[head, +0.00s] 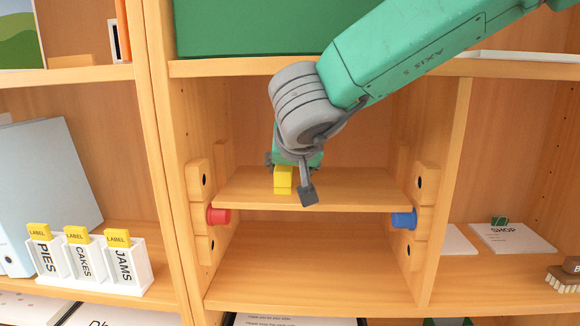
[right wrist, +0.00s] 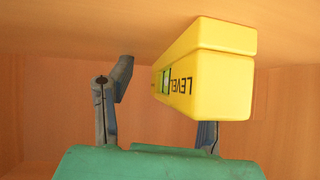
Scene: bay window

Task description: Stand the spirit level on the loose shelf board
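The yellow spirit level (head: 283,180) appears to stand on the loose shelf board (head: 355,190), left of its middle. In the right wrist view the level (right wrist: 222,85) shows upside down, its base against the board (right wrist: 90,25). My right gripper (head: 290,177) is around the level with its fingers spread. One finger is clear of it by a gap; the other is partly hidden behind the level, so contact there cannot be told. My left gripper is not in view.
A red peg (head: 218,216) and a blue peg (head: 404,220) are under the board's ends, beside notched wooden side pieces. A green box (head: 250,28) sits on the shelf above. The space below the board is empty. A labelled white holder (head: 130,275) stands at left.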

